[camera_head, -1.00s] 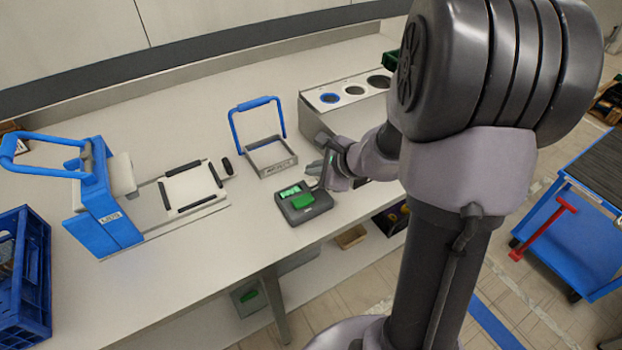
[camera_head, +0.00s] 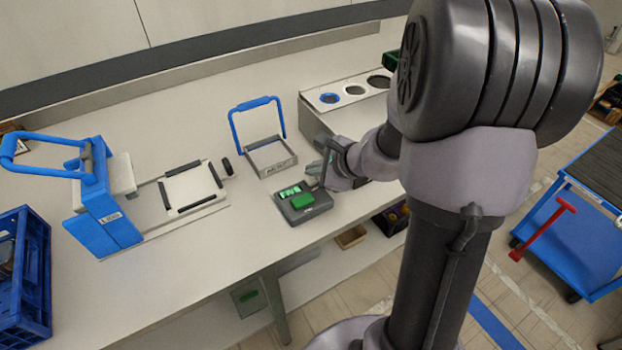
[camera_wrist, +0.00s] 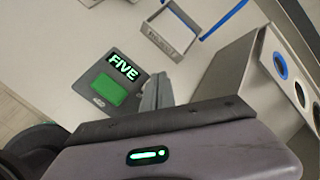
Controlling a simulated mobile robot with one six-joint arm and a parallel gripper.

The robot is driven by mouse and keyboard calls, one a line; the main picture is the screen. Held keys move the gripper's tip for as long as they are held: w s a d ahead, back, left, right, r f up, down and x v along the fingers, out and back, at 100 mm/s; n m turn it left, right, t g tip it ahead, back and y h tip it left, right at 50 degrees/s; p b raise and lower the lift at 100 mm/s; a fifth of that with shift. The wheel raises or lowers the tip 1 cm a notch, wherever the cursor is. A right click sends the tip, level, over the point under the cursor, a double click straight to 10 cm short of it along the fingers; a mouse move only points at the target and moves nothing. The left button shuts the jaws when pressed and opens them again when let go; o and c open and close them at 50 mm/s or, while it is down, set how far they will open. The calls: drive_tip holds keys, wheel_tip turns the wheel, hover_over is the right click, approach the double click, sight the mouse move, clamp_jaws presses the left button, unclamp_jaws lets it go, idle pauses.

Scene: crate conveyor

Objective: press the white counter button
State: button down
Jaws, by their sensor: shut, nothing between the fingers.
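The counter (camera_head: 315,211) is a dark box on the bench, with a lit green display (camera_head: 289,191) and a large green button (camera_head: 303,201). In the wrist view the counter (camera_wrist: 85,80) shows the display (camera_wrist: 122,67) reading FIVE and the green button (camera_wrist: 108,90). A small pale oval (camera_wrist: 98,101) sits beside the button; I cannot tell whether it is a button or a badge. I see no other white button. My gripper (camera_head: 322,180) is shut and empty, at the counter's right side. In the wrist view its fingertips (camera_wrist: 158,80) are beside the counter; contact is unclear.
A small tray with a blue handle (camera_head: 258,103) stands behind the counter. A metal box with round holes (camera_head: 312,100) is at the back right. A blue-handled press (camera_head: 118,228) and a blue crate (camera_head: 40,275) are at left. Bare bench lies left of the counter.

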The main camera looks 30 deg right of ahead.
sight(314, 182)
drive_tip(key=shift+f, duration=0.1)
drive_tip(key=shift+f+b, duration=0.3)
drive_tip(key=shift+b, duration=0.35)
drive_tip(key=shift+f+b, duration=0.55)
drive_tip(key=shift+b, duration=0.05)
idle(0.6)
drive_tip(key=shift+r+p, duration=0.7)
drive_tip(key=shift+r, duration=0.25)
wheel_tip(314, 182, up, 5)
drive_tip(key=p, duration=0.4)
drive_tip(key=shift+r, duration=0.1)
idle(0.4)
